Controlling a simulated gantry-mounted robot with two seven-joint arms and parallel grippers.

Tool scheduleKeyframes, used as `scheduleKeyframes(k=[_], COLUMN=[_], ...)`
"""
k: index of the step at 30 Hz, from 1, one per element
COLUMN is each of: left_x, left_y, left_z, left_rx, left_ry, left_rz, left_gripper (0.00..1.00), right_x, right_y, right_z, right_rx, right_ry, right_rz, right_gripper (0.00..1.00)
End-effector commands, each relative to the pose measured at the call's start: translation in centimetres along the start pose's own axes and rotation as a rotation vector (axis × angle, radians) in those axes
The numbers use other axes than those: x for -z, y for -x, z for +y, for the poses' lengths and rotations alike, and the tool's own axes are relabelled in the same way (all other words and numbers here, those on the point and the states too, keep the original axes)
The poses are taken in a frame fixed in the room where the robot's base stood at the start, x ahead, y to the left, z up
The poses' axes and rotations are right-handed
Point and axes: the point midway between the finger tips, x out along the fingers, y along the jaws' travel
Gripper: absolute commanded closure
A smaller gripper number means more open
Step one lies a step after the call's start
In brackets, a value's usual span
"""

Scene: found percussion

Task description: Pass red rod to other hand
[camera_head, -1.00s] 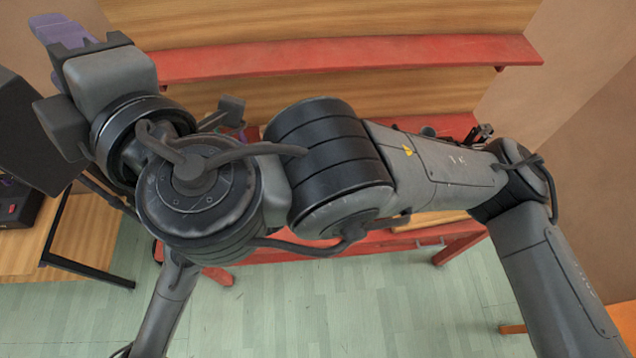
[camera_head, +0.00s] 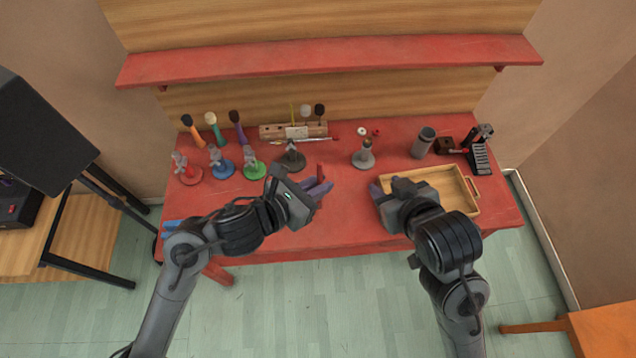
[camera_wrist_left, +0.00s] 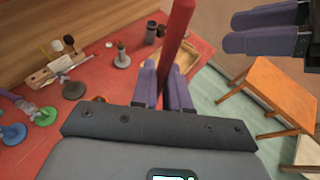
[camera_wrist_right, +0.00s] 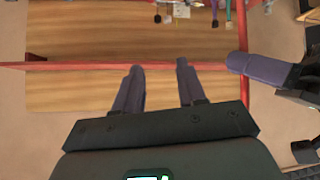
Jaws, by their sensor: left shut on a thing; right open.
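The red rod (camera_wrist_left: 177,45) stands between the purple fingers of my left gripper (camera_wrist_left: 165,88), which is shut on it. In the head view a short red piece of the rod (camera_head: 320,172) shows at my left gripper (camera_head: 324,188), above the table's middle. My right gripper (camera_head: 377,190) is a short way to the right, over the front of the table, apart from the rod. In the right wrist view my right gripper (camera_wrist_right: 160,70) has its fingers apart with nothing between them. The left gripper's finger is at the right of that view.
Several figures on coloured bases, a wooden block (camera_head: 270,131) and a dark cylinder (camera_head: 423,143) stand along the back of the red table (camera_head: 345,220). A wooden tray (camera_head: 462,205) is right of my right gripper. A red shelf (camera_head: 330,55) spans the wall above.

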Motion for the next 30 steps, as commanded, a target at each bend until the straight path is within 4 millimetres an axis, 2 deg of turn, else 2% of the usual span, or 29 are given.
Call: scheduleKeyframes(k=[1,6,9,12,15,21,30], left_x=[0.0,0.0,0.0,0.0,0.0,0.0,0.0], left_y=[0.0,0.0,0.0,0.0,0.0,0.0,0.0], left_z=[0.0,0.0,0.0,0.0,0.0,0.0,0.0], left_rx=[0.0,0.0,0.0,0.0,0.0,0.0,0.0], left_ry=[0.0,0.0,0.0,0.0,0.0,0.0,0.0], left_rz=[0.0,0.0,0.0,0.0,0.0,0.0,0.0], left_gripper=[1.0,1.0,1.0,1.0,1.0,1.0,1.0], right_x=[-3.2,-11.9,-16.4,-20.1,-22.9,-26.0,-26.7], right_y=[-0.4,-0.7,-0.5,-0.1,0.5,1.3,1.6], right_z=[0.4,1.2,1.0,0.4,-0.4,-1.4,-1.6], right_rx=[-0.003,-0.014,-0.013,-0.004,0.01,0.026,0.031], right_ry=[-0.029,-0.088,-0.106,-0.116,-0.119,-0.123,-0.124], right_rz=[-0.063,-0.24,-0.337,-0.417,-0.479,-0.549,-0.566], right_gripper=[0.6,0.6,0.6,0.6,0.6,0.6,0.6])
